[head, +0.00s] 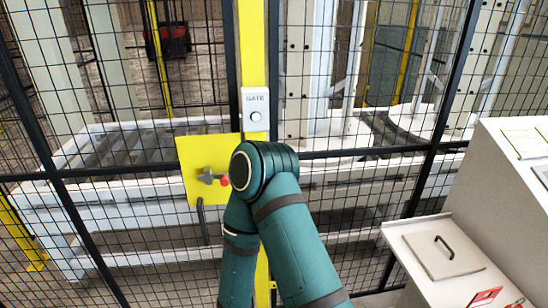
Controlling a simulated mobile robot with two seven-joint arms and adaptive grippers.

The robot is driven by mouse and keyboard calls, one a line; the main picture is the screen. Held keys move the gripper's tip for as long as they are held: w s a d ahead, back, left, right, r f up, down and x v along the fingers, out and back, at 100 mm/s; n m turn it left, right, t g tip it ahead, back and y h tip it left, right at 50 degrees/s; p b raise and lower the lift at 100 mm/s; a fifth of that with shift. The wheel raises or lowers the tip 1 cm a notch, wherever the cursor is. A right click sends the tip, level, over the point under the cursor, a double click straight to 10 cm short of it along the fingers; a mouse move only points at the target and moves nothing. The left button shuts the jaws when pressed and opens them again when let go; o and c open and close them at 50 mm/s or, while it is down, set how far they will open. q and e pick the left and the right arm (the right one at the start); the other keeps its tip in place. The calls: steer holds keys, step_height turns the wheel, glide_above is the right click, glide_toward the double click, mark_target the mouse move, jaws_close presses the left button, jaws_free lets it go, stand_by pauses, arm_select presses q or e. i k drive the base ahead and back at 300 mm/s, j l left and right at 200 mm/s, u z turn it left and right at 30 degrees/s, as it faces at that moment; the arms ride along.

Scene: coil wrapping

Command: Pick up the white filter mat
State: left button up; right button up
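I cannot make out a white filter mat in the head view. A teal arm of mine rises from the bottom middle and bends at its top joint in front of the gate post. Neither of my grippers shows in this view. A flat pale square panel (430,262) with a dark bar handle lies on the white cabinet's low top at the right; it looks like a lid.
A black mesh fence fills the view. Its yellow post (252,45) bears a grey GATE button box (255,109) and a yellow latch plate (190,157) with a red knob. A white cabinet (490,185) stands at right. White frames stand behind the mesh.

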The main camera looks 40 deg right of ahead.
mark_target(443, 255)
steer(key=i+z, duration=0.15)
steer(key=z, duration=0.3)
steer(key=i+z, duration=0.15)
steer(key=z, duration=0.25)
steer(key=i+j+z, duration=0.15)
steer(key=z, duration=1.95)
